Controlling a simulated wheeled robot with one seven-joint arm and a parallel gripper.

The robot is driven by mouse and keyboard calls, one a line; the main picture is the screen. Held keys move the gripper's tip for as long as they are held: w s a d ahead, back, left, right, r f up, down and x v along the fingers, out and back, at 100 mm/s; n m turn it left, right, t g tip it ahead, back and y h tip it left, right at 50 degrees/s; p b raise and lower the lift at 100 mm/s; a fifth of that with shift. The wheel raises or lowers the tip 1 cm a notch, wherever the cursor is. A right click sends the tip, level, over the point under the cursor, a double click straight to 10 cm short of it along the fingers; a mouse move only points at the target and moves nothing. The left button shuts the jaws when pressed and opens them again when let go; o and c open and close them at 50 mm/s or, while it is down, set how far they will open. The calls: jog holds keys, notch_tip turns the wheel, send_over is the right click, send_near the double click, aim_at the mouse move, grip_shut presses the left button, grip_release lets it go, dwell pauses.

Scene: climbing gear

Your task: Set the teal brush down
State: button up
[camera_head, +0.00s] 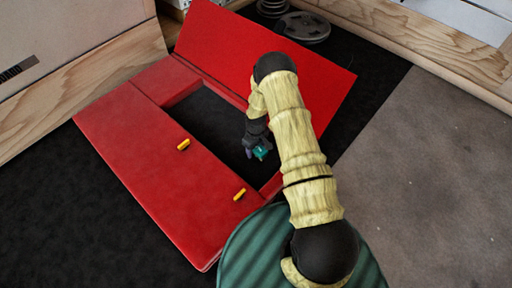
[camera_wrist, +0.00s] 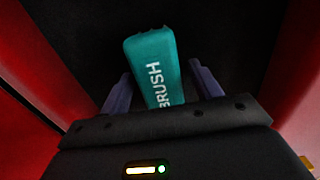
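The teal brush (camera_wrist: 155,65), with "BRUSH" in white letters, is between the two dark purple fingers of my gripper (camera_wrist: 161,68) in the wrist view. A dark gap shows between the brush and the right finger; the left fingertip is very close to it. The fingers stand apart, wider than the brush there. In the head view, my gripper (camera_head: 255,153) is over the black opening of the red case, and the brush (camera_head: 262,151) shows at its fingers. I cannot tell whether the brush rests on the black floor of the opening.
Red padded walls (camera_head: 150,160) surround the black opening, and a red panel (camera_head: 270,50) slopes up behind it. Two yellow pieces (camera_head: 184,144) are on the front red surface. Grey round weights (camera_head: 303,27) lie at the back. Grey carpet (camera_head: 430,170) at right is clear.

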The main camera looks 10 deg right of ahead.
jog(key=shift+r, duration=0.1)
notch_tip(320, 180, up, 12)
jog(key=p, duration=0.6)
dwell(0.4)
jog(key=s+r+m+t, duration=0.1)
jog(key=s+r+m, duration=0.3)
jog(key=r, duration=1.6)
jog(key=s+r+m, duration=0.1)
jog(key=s+r, duration=0.5)
jog(key=s, duration=0.2)
jog(key=s+r+m+t, duration=0.1)
jog(key=s+r, duration=0.6)
jog(key=s, duration=0.2)
jog(key=shift+s+m+t, duration=0.25)
jog(key=shift+m+t, duration=0.05)
jog(key=shift+m, duration=0.1)
